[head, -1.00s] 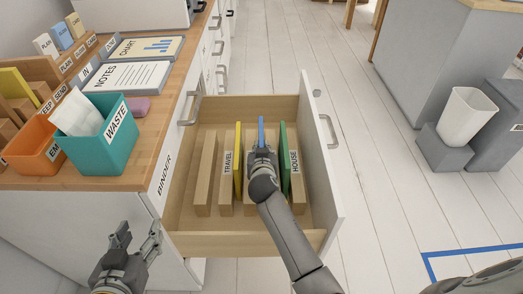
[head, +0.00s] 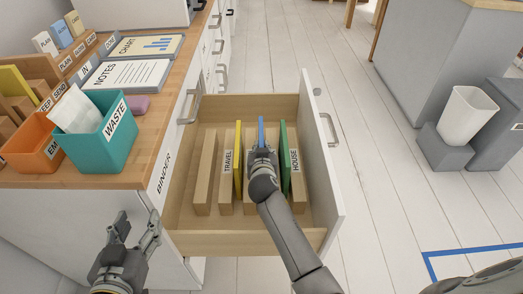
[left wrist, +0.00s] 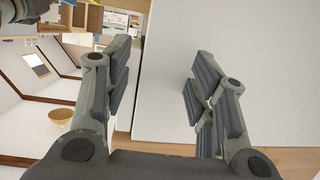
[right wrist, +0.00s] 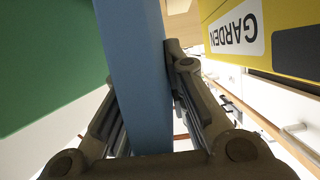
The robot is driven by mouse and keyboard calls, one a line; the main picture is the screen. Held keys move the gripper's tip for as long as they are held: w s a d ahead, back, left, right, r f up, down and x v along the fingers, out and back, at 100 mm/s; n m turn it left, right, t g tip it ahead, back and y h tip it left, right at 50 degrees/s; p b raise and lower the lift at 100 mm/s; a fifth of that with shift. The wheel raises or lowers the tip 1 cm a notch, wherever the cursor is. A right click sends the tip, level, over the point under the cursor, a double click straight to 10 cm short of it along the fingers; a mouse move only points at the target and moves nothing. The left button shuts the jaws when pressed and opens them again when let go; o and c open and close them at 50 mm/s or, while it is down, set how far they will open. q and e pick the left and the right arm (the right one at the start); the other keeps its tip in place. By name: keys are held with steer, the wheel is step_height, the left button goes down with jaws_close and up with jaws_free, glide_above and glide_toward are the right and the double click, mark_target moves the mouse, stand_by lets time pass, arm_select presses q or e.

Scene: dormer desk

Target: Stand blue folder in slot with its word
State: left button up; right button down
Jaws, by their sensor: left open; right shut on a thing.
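The blue folder (head: 261,130) stands upright in the open drawer, between a yellow folder (head: 238,160) and a green folder (head: 284,150). My right gripper (head: 262,152) is shut on its near end; the right wrist view shows the blue folder (right wrist: 145,70) between the fingers. The yellow folder there reads GARDEN (right wrist: 237,30). Wooden dividers stand in the drawer, with labels TRAVEL (head: 228,163) and HOUSE (head: 294,161). The divider label behind my right gripper is hidden. My left gripper (head: 137,232) is open and empty, left of the drawer front corner.
The drawer (head: 205,243), marked BINDER on the cabinet side, is pulled out. On the desktop are a teal WASTE bin (head: 118,150), an orange bin (head: 32,160), a NOTES tray (head: 128,75) and a CHART tray.

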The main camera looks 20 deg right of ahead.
mark_target(141, 207)
arm_select(q)
steer(key=shift+w+d+r, duration=0.1)
steer(key=shift+d+r, duration=0.1)
steer(key=shift+r, duration=0.05)
steer(key=shift+d+r+t, duration=0.1)
steer(key=shift+r+t, duration=0.1)
steer(key=shift+t, duration=0.1)
arm_select(e)
steer(key=shift+f, duration=0.15)
arm_select(q)
steer(key=shift+w+d+r+t+h+b, duration=0.15)
steer(key=shift+w+t+h+b, duration=0.2)
steer(key=shift+t+b, duration=0.3)
arm_select(e)
steer(key=shift+f, duration=0.45)
arm_select(q)
steer(key=shift+s+r, duration=0.1)
steer(key=shift+d+r+t, duration=0.2)
steer(key=shift+r+t, duration=0.25)
steer(key=shift+r, duration=0.25)
arm_select(e)
steer(key=shift+f, duration=0.15)
steer(key=c, duration=1.4)
jaws_free()
